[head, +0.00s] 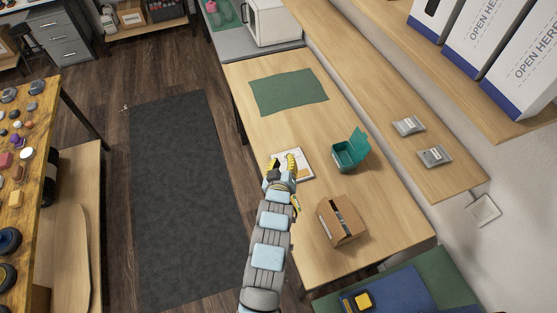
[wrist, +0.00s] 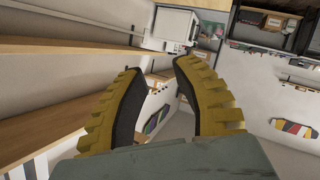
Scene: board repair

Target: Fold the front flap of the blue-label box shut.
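A brown cardboard box (head: 349,237) stands near the front end of the wooden table, its top partly open and grey items showing inside. No blue label can be made out on it. Which flap is the front one, and how it sits, is too small to tell. My gripper (head: 281,163) is over or beside a white sheet or tray on the table, up and left of the box and apart from it. In the wrist view my gripper (wrist: 158,68) has its yellow-backed fingers apart with nothing between them. The box is not in the wrist view.
A white sheet or tray (head: 306,173) lies beside my gripper. A teal open-lidded box (head: 347,155) stands above the cardboard box. White boxes with blue bases (head: 481,40) stand on the shelf. Table between is clear.

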